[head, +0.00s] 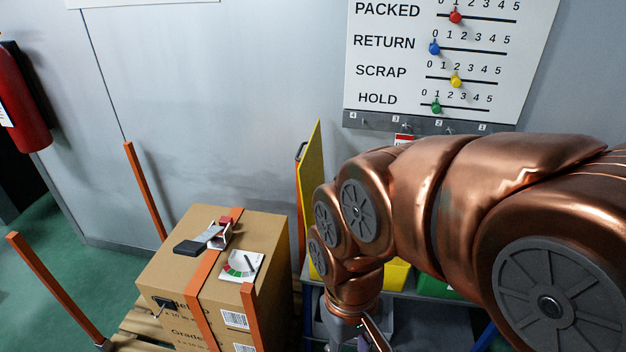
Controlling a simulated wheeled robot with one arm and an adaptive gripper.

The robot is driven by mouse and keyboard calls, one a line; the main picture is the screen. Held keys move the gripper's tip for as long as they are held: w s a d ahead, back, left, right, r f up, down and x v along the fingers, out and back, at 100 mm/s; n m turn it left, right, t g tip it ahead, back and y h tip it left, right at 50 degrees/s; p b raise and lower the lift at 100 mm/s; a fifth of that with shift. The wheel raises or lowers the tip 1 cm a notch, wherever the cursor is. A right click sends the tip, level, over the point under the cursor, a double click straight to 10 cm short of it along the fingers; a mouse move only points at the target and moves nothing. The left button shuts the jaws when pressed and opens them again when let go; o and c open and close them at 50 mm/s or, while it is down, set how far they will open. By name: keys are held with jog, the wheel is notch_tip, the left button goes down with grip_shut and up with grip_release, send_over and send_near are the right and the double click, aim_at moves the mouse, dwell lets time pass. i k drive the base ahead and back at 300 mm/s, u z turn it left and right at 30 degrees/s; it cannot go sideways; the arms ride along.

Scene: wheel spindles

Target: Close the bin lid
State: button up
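A yellow lid (312,170) stands upright and open, seen nearly edge-on, left of my arm. It has a dark handle at its left edge. Part of a yellow bin (397,274) shows behind my arm; most of it is hidden. I cannot see how the lid joins the bin. My gripper (360,338) points down at the bottom edge of the head view, below and right of the lid and apart from it. Its fingertips are cut off, so its opening is unclear.
A green bin (436,288) sits right of the yellow one. A slider board (440,60) hangs on the wall.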

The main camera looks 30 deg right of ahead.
aim_at(310, 170)
jog(key=z, duration=2.8)
jog(key=k, duration=1.3)
jog(key=u, duration=1.45)
jog(key=i, duration=0.5)
jog(key=u, duration=0.15)
